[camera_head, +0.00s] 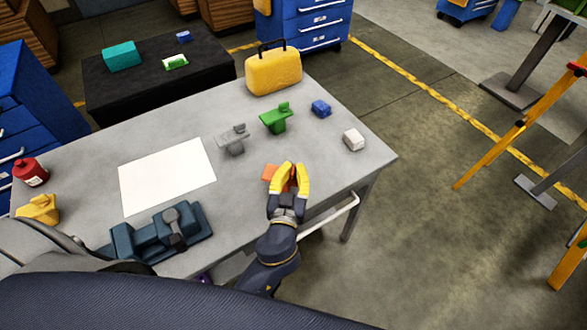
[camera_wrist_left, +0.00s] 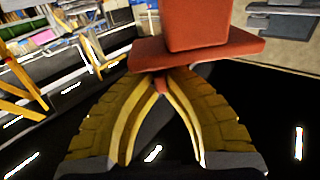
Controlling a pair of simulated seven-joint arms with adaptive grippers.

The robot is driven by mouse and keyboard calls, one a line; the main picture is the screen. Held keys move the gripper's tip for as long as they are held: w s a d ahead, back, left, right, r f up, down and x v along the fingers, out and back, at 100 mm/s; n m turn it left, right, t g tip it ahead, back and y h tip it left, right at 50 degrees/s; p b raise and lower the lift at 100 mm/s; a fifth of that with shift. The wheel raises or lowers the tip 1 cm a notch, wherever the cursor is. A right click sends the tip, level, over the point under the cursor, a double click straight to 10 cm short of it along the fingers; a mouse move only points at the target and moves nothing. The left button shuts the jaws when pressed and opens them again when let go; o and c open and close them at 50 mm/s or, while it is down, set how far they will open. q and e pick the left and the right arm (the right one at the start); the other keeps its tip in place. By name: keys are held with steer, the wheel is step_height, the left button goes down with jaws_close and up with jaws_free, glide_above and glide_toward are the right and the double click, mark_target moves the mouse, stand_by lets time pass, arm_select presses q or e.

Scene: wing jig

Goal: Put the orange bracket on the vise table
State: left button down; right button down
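The orange bracket (camera_head: 269,173) shows partly behind my left gripper (camera_head: 288,168) near the front right edge of the grey table (camera_head: 325,165). In the left wrist view the bracket (camera_wrist_left: 198,48) has a flat flange and a block. The yellow fingertips of the left gripper (camera_wrist_left: 160,88) close together on a small stem under the flange. How high the bracket is above the table is hard to tell. A dark teal vise (camera_head: 160,238) sits at the table's front left. My right gripper is not in view.
A grey bracket (camera_head: 233,139), green bracket (camera_head: 277,118), blue block (camera_head: 321,107) and white block (camera_head: 353,139) stand on the table. A white sheet (camera_head: 167,176) lies left. A yellow case (camera_head: 273,73) stands behind. A black table (camera_head: 155,85) is farther back.

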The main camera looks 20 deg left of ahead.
arm_select(q)
steer(key=c, duration=1.6)
jaws_free()
steer(key=shift+f, duration=0.1)
steer(key=shift+o, duration=0.2)
steer(key=s+d, duration=0.1)
steer(key=s, duration=1)
steer(key=shift+s+d, duration=0.35)
steer(key=shift+s, duration=0.05)
